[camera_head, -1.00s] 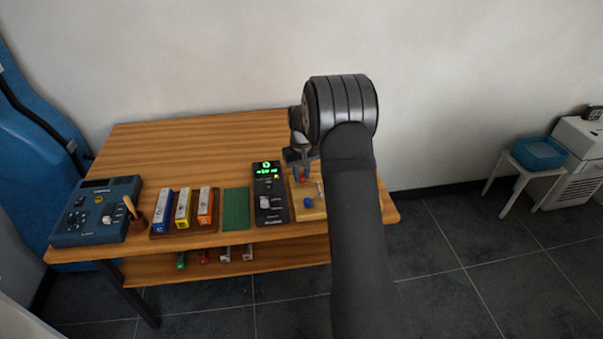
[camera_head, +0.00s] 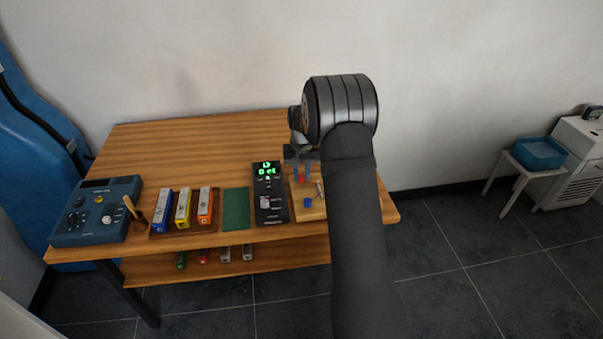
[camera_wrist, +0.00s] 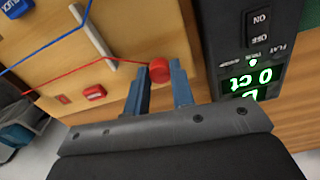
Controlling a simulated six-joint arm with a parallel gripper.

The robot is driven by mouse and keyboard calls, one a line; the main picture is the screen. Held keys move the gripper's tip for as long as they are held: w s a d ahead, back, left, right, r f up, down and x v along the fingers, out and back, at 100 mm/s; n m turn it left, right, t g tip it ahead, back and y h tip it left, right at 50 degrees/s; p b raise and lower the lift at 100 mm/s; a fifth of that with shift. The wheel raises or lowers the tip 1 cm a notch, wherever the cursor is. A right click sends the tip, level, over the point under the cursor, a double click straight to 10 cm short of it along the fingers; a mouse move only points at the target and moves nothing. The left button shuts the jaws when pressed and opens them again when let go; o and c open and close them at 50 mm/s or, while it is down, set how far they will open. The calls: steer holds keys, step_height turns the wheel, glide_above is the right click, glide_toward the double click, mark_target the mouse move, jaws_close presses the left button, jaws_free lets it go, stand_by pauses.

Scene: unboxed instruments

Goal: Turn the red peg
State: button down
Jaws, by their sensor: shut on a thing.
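The red peg (camera_wrist: 160,71) stands at the edge of a wooden board (camera_wrist: 125,30) in the wrist view, with a red string running from it. My gripper (camera_wrist: 161,80) is shut on the red peg, one blue finger on each side. In the head view the red peg (camera_head: 302,179) is a small red spot below my gripper (camera_head: 302,172), on the board behind the blue peg (camera_head: 308,202). A black tuner (camera_wrist: 248,62) lies beside the board, its green display lit and reading upside down in the wrist view.
A red label block (camera_wrist: 95,92) and a metal bar (camera_wrist: 93,31) are on the board. A green mat (camera_head: 236,209), several coloured bars in a tray (camera_head: 165,235) and a blue device (camera_head: 95,211) lie to the left. The table's back left (camera_head: 180,150) is clear.

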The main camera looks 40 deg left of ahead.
mark_target(301, 176)
steer(key=c, duration=1.2)
jaws_free()
steer(key=shift+c, duration=0.2)
steer(key=shift+r, duration=0.1)
step_height(301, 176, up, 17)
steer(key=shift+r, duration=0.2)
steer(key=shift+f, duration=0.1)
step_height(301, 176, down, 17)
steer(key=shift+f, duration=0.2)
steer(key=shift+r, duration=0.1)
